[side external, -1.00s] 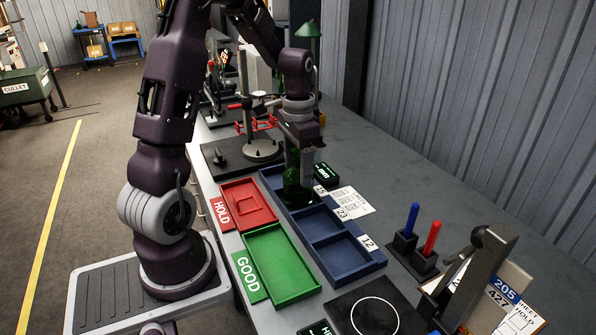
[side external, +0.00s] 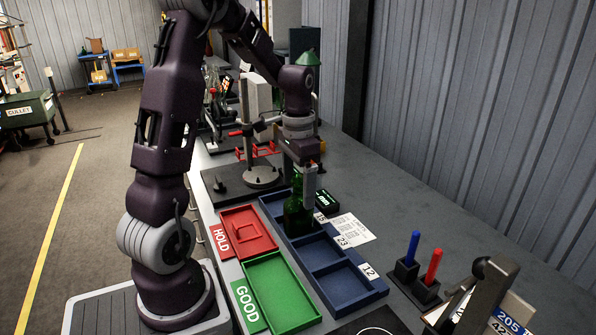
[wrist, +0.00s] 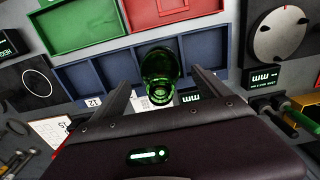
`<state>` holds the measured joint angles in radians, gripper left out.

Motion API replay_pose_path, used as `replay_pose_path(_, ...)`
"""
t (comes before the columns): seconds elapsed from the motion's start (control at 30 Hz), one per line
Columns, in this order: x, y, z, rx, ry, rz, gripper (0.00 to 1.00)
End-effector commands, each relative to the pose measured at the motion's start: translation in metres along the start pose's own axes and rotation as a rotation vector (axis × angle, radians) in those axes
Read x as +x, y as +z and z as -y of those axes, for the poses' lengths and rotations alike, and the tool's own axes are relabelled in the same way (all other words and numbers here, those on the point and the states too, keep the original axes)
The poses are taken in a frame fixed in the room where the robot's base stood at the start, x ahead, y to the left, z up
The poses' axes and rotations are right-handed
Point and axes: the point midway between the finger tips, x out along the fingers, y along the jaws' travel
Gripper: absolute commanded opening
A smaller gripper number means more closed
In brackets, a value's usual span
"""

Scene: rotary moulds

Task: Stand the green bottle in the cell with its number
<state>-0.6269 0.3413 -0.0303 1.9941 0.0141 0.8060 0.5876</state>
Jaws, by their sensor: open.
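The green bottle (side external: 296,214) stands upright in the far part of the blue tray (side external: 345,298), by the tag 15 (side external: 320,217). My gripper (side external: 305,190) is above and around the bottle's upper part, pointing down. In the wrist view the bottle (wrist: 158,66) shows from above between my two spread fingers, with a gap at each side; my gripper (wrist: 161,78) is open. The tray's cells carry tags 15, 23 (side external: 343,241) and 12 (side external: 369,271). The two nearer cells are empty. The bottle's foot and part of its cell are partly hidden.
A red HOLD tray (side external: 247,232) and a green GOOD tray (side external: 282,290) lie left of the blue tray. A dark display box (side external: 327,202) stands close behind the bottle. A stand with a post (side external: 262,176) is beyond, and blue and red pens (side external: 412,248) stand at right.

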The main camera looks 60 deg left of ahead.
Motion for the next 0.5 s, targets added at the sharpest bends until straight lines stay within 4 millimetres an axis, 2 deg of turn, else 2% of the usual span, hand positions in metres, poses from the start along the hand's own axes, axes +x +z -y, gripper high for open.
replay_pose_path(0.03, -0.016, -0.002, 0.001, 0.0, -0.005, -0.007, 0.87)
replay_pose_path(0.2, -0.06, -0.001, 0.001, 0.0, -0.003, -0.005, 0.87)
replay_pose_path(0.4, -0.088, 0.0, -0.001, 0.001, -0.002, -0.003, 0.87)
replay_pose_path(0.47, -0.097, 0.002, -0.012, 0.004, -0.011, -0.018, 0.87)
replay_pose_path(0.5, -0.105, 0.007, -0.027, 0.008, -0.024, -0.041, 0.87)
